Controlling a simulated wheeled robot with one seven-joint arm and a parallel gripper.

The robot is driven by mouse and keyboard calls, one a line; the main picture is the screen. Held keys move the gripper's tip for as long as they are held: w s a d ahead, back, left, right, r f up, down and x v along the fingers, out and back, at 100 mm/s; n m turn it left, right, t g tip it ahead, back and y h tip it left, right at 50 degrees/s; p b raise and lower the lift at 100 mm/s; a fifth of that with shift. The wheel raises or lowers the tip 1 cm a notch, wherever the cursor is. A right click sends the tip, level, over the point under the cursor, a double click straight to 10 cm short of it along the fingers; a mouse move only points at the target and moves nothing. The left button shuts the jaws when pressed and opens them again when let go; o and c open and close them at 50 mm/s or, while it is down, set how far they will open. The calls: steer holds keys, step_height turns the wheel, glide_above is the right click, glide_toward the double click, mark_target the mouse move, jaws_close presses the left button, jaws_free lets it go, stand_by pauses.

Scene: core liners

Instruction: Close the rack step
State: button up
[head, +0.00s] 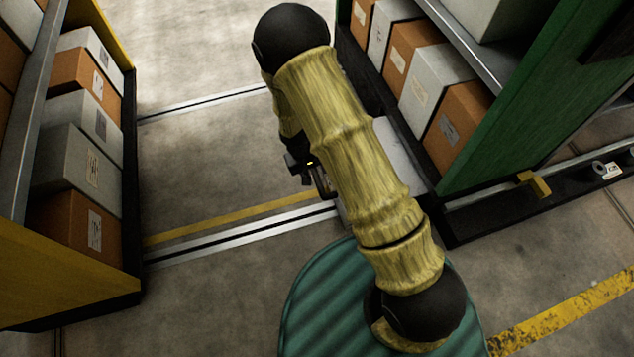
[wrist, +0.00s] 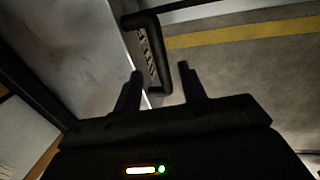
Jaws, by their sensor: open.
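The rack step is a flat grey panel (head: 395,148) low beside the green-ended rack, partly hidden behind my arm in the head view. In the wrist view its grey surface (wrist: 85,42) fills the upper left, standing out from the rack. A black bar handle (wrist: 157,50) is on its outer edge, with a marked plate beside it. My gripper (head: 314,178) is open and low, near the step's outer end. In the wrist view the fingers (wrist: 160,71) stand either side of the handle's near end; whether they reach around it is unclear.
The green-ended rack (head: 540,100) holds several orange and grey boxes. A yellow-ended rack (head: 60,280) with boxes stands at left. Floor rails (head: 240,228) and a yellow line cross the open aisle between them. A yellow block (head: 535,184) sits at the right rack's base.

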mark_target(318, 180)
steer(key=f+b, duration=0.1)
steer(key=f, duration=0.1)
steer(key=d+f+b, duration=0.1)
steer(key=f+b, duration=0.1)
steer(key=f, duration=0.1)
steer(key=shift+w+f, duration=0.15)
steer(key=shift+f, duration=0.05)
steer(key=shift+c, duration=0.2)
jaws_close()
